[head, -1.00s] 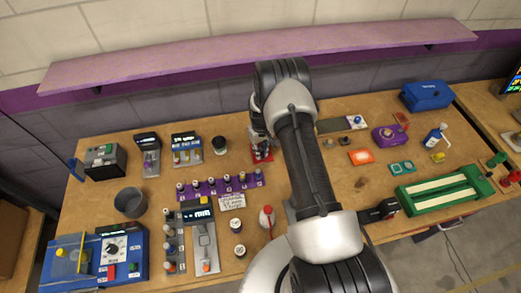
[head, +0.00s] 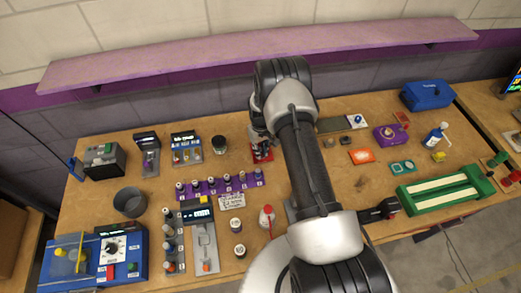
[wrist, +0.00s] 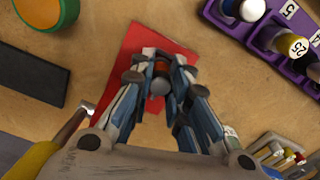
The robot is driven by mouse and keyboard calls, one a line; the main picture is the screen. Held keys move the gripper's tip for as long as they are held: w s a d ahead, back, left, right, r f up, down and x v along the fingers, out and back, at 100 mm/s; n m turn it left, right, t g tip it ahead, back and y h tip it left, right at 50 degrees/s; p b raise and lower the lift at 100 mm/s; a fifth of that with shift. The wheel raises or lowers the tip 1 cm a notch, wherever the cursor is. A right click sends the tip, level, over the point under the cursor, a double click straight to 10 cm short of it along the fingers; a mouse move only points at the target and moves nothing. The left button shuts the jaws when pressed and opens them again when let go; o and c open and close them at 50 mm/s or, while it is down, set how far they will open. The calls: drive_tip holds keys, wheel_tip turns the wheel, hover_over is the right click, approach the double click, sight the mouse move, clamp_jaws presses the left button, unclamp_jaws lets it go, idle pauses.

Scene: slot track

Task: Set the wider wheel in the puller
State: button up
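The wrist view looks down on a red plate (wrist: 124,62) on the wooden bench, which I take to be the base of the puller; it also shows in the head view as a red stand (head: 262,154). My gripper (wrist: 158,76) is over this plate, fingers pointing at it. A small orange and grey round part (wrist: 160,82) sits between the fingertips. I cannot tell whether the fingers touch it, or whether it is a wheel or part of the puller. In the head view my arm partly hides the gripper (head: 263,140). I cannot pick out the wider wheel.
A purple rack (wrist: 270,35) of capped bottles stands close on the right in the wrist view. A dark flat block (wrist: 30,72) and a green-rimmed round container (wrist: 45,10) lie left. A grey rod with a yellow handle (wrist: 35,160) is at lower left. Bare bench lies between them.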

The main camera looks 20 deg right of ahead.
sight(261, 149)
drive_tip(key=o, duration=0.5)
drive_tip(key=shift+o, duration=0.2)
wheel_tip(261, 149, up, 12)
idle(0.4)
